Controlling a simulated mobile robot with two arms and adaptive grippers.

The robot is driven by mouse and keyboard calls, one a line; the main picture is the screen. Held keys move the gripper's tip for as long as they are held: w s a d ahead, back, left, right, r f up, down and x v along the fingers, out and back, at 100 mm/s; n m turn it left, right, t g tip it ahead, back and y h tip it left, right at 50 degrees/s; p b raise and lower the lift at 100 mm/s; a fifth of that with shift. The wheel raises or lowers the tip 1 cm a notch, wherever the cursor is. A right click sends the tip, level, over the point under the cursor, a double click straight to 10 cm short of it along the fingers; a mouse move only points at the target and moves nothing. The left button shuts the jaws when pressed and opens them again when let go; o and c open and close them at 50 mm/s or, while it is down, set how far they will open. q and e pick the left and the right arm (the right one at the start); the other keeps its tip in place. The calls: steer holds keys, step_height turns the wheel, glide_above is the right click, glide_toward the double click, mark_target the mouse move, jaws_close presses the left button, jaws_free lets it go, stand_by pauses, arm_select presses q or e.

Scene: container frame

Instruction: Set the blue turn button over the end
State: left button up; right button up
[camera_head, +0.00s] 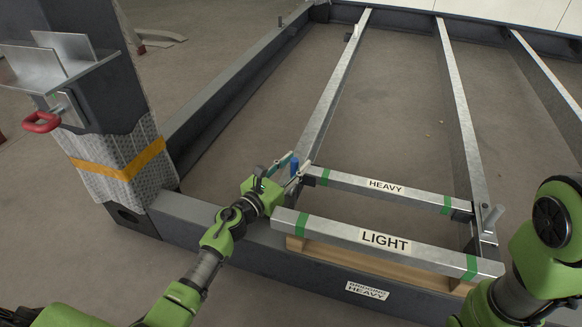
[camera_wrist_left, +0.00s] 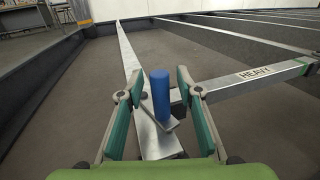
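The blue turn button (camera_head: 294,166) stands upright near the front end of the left long metal rail (camera_head: 337,74). In the left wrist view its blue post (camera_wrist_left: 160,95) rises from a flat grey plate (camera_wrist_left: 153,124) on the rail. My left gripper (camera_head: 295,164) is open around the post. In the left wrist view its two green-padded fingers (camera_wrist_left: 159,80) stand on either side of the post, with a narrow gap at each side. My right gripper is out of view.
Crossbars labelled HEAVY (camera_head: 385,187) and LIGHT (camera_head: 385,240) lie to the right of my left gripper. A grey post (camera_head: 490,217) stands at the middle rail's front end. A dark column (camera_head: 90,90) with a red handle (camera_head: 41,122) rises at left.

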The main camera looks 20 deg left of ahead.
arm_select(q)
steer(key=v, duration=1.2)
